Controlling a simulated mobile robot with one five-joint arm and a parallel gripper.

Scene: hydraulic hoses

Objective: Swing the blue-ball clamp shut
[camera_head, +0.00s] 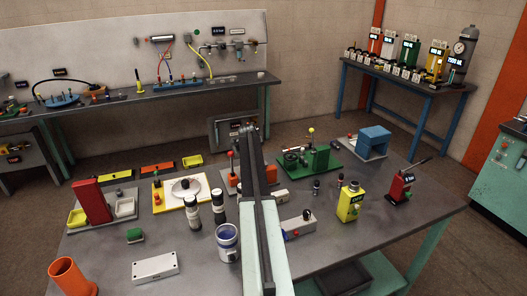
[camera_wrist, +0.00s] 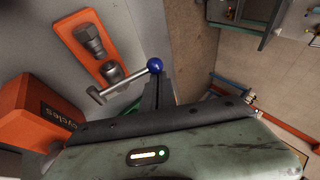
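The blue ball (camera_wrist: 155,65) is the knob at the right end of a metal clamp lever (camera_wrist: 125,82). The lever lies slanted across the lower end of an orange base plate (camera_wrist: 88,45), which carries a hex fitting and a round metal fitting. My gripper (camera_wrist: 158,84) shows as a dark narrow finger shape just below the ball; I cannot tell whether it touches the ball or how its fingers are set. In the head view my arm reaches forward over the table beside an orange station (camera_head: 233,180). The blue ball is not visible there.
An orange block (camera_wrist: 35,118) marked "cycles" stands close to the left of my gripper. On the table (camera_head: 400,235), dark bottles (camera_head: 194,212) and a blue-topped jar (camera_head: 227,240) stand left of my arm; a green station (camera_head: 315,160) and yellow unit (camera_head: 350,202) stand right.

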